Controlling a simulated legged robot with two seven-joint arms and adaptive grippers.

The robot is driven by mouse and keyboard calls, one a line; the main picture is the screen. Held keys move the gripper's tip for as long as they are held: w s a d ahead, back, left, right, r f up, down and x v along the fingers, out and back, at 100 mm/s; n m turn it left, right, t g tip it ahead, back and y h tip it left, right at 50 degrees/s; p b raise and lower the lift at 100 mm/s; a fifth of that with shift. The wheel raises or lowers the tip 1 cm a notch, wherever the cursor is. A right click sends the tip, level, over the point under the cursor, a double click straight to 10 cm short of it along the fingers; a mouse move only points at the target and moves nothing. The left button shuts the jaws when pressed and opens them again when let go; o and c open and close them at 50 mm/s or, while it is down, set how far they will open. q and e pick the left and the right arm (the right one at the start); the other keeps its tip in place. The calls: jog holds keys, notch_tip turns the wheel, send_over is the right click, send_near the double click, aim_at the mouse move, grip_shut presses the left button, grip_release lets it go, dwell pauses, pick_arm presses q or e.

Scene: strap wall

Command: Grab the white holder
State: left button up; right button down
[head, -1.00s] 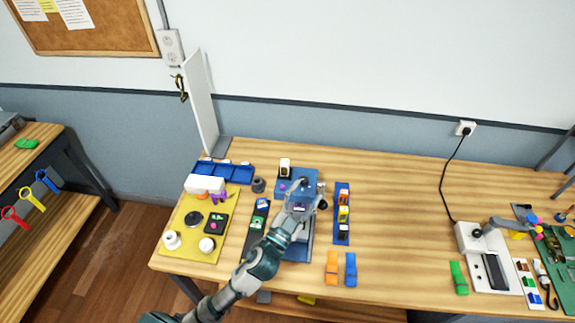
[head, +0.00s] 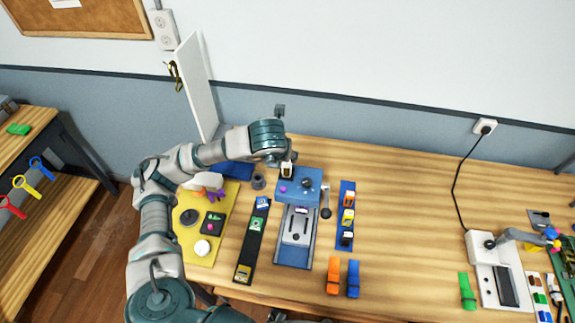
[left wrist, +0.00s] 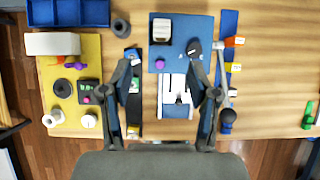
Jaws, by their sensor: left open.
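The white holder (head: 287,171), a small upright block with a dark part, stands at the back left of the blue fixture (head: 312,177) in the head view. In the left wrist view the white holder (left wrist: 162,30) sits near the fixture's far edge. My left gripper (left wrist: 162,58) is open and empty, its two fingers apart over the fixture. The holder lies beyond the fingertips in that view. In the head view my left gripper (head: 279,160) is close to the holder and partly hides it; I cannot tell whether they touch. My right gripper is not seen.
A black strip (head: 246,253) lies left of the fixture and a blue strip (head: 347,192) with small blocks lies right of it. A lever (head: 326,200) sticks out at the fixture's right. A yellow mat (head: 190,245) holds several items. The table's right middle is clear.

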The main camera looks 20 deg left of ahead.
aim_at(287, 164)
pick_arm(q)
jog(key=p+x, duration=0.2)
jog(key=x, duration=0.9)
jog(key=shift+f, duration=0.1)
jog(key=p+x, duration=0.2)
jog(key=x, duration=0.3)
jog(key=shift+w, duration=0.25)
jog(key=shift+w+f, duration=0.2)
jog(key=shift+f, duration=0.05)
jog(key=shift+c, duration=0.2)
grip_shut()
